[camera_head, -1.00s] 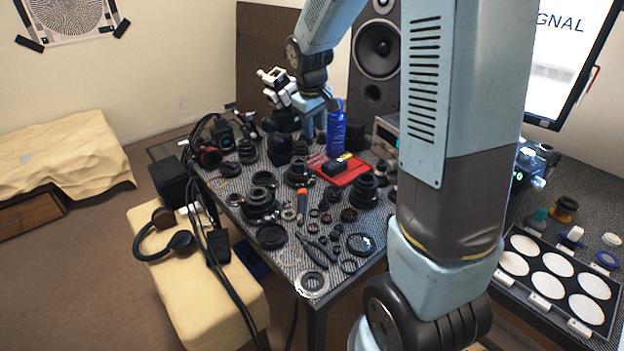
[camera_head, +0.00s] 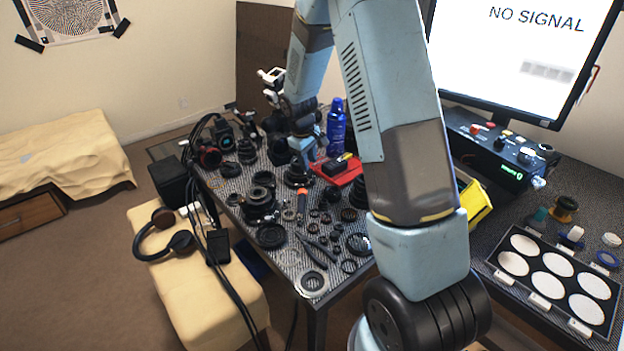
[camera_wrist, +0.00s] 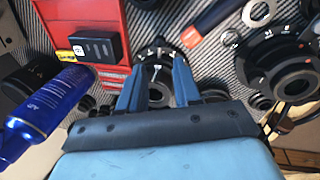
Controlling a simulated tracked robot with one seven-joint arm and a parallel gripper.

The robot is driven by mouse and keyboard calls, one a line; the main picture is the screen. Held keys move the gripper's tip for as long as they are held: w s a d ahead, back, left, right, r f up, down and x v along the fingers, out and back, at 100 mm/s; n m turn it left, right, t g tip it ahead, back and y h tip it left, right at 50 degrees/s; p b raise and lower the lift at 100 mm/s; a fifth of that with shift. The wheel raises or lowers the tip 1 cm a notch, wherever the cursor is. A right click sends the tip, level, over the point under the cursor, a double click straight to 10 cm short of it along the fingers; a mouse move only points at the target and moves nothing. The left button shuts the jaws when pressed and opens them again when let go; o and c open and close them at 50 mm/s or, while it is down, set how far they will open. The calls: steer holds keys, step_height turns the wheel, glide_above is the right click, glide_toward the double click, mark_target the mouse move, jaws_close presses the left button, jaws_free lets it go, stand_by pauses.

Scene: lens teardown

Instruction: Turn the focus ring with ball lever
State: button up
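A black lens with white marks on its ring (camera_wrist: 158,52) stands upright on the patterned table; it also shows in the head view (camera_head: 296,178). My gripper (camera_wrist: 157,66) is above this lens, its two blue fingers apart on either side of the lens's middle in the wrist view. I see nothing clearly held between them. In the head view my gripper (camera_head: 304,160) is just above the lens. A small pale part shows between the fingers; I cannot tell whether it is the ball lever. Whether the fingers touch the lens is not clear.
A red tray (camera_wrist: 98,32) with a black battery (camera_wrist: 95,46) lies close beside the lens. A blue spray can (camera_head: 336,128) stands behind. A larger lens (camera_wrist: 285,65), an orange-tipped tool (camera_wrist: 208,27) and many loose rings crowd the table (camera_head: 285,258).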

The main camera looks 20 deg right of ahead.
mark_target(312, 181)
steer(key=f, duration=0.3)
steer(key=d+f, duration=0.1)
steer(key=f, duration=0.2)
steer(key=w+f, duration=0.1)
steer(key=f, duration=0.2)
steer(key=shift+d, duration=0.25)
steer(key=shift+r, duration=0.1)
steer(key=shift+c, duration=0.2)
jaws_close()
